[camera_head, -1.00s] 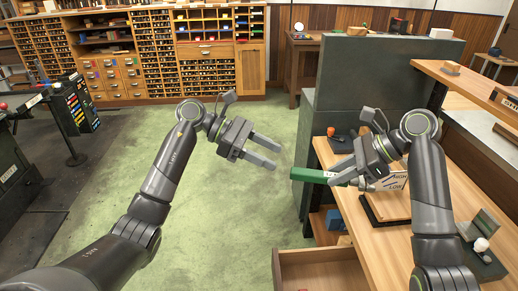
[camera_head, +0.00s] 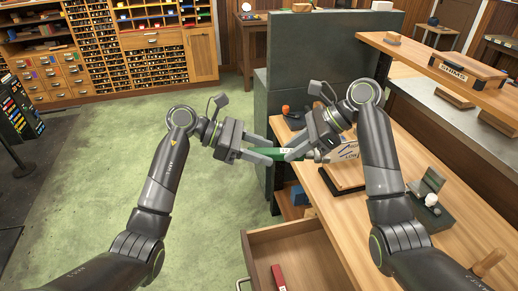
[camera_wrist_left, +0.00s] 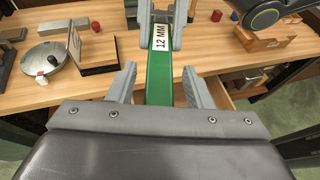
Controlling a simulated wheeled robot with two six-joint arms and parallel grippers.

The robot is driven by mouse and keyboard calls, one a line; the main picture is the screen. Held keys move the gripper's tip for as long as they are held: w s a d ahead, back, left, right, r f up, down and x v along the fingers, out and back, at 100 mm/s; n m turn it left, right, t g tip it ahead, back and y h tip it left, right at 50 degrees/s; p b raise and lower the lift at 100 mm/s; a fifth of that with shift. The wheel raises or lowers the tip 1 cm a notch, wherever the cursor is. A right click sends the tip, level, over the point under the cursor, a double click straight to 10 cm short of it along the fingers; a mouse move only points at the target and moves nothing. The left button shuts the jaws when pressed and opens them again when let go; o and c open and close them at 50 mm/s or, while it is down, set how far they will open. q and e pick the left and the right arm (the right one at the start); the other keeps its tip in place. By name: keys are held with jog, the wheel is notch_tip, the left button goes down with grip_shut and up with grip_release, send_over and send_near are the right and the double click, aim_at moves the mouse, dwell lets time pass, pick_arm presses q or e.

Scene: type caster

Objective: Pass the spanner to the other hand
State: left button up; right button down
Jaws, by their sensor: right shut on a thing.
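The spanner has a green handle (camera_head: 286,154) with a white label, which reads "12 MM" in the left wrist view (camera_wrist_left: 160,45). My right gripper (camera_head: 296,147) is shut on it and holds it in the air by the bench's left side. The right fingers also show at the top of the left wrist view (camera_wrist_left: 160,22). My left gripper (camera_head: 270,153) is open, with the free end of the green handle between its fingers. In the left wrist view, the left gripper (camera_wrist_left: 160,88) shows a gap between the handle and each finger. The spanner's far part is largely hidden by my right gripper.
The wooden bench (camera_head: 410,215) lies to the right, with a dark board and labelled card on it. A drawer (camera_head: 300,255) stands open below, with a red object inside. A grey cabinet (camera_head: 325,50) stands behind. Green floor (camera_head: 130,135) is clear at left.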

pick_arm(q)
grip_shut()
pick_arm(e)
jog(key=c, duration=1.1)
grip_release()
jog(key=shift+d, duration=0.1)
